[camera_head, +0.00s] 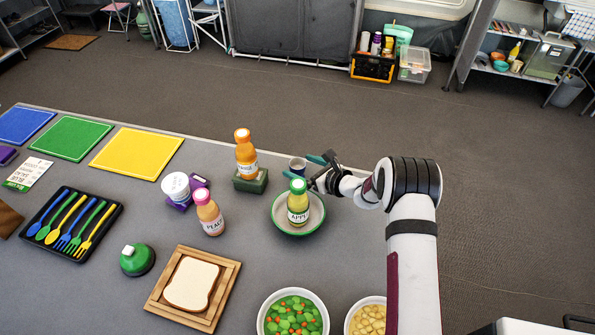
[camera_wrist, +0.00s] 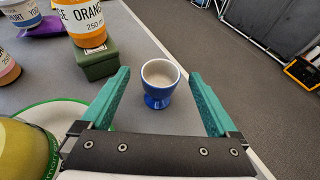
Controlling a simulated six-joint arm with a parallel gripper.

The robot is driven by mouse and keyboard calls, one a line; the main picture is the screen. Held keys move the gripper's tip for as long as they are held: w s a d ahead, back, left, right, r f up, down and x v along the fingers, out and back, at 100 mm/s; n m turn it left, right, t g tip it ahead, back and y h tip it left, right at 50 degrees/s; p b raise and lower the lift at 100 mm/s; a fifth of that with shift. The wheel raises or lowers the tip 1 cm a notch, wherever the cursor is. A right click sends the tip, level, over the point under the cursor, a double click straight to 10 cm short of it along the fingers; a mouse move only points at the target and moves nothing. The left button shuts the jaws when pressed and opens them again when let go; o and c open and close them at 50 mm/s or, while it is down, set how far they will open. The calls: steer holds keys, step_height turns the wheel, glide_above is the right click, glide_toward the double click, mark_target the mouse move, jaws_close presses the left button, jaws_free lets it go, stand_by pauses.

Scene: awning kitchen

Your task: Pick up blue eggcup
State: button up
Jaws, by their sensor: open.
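The blue eggcup (camera_wrist: 159,83) stands upright on the grey counter near its far edge, with a pale inside and a blue foot. In the head view the eggcup (camera_head: 297,167) shows behind the green-rimmed bowl, partly hidden by my gripper. My gripper (camera_wrist: 160,90) has teal fingers, spread apart on the left and right of the eggcup. The wrist view shows a gap between each finger and the cup. In the head view my gripper (camera_head: 322,166) reaches in from the right.
A bowl (camera_head: 283,225) holding an apple juice bottle (camera_head: 298,203) stands close to my gripper. An orange juice bottle (camera_head: 246,160) stands on a green box (camera_head: 250,181) left of the eggcup. The counter edge lies just beyond the eggcup.

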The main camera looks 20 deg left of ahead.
steer(key=shift+x, duration=1.1)
steer(key=c, duration=1.5)
steer(key=shift+o, duration=0.2)
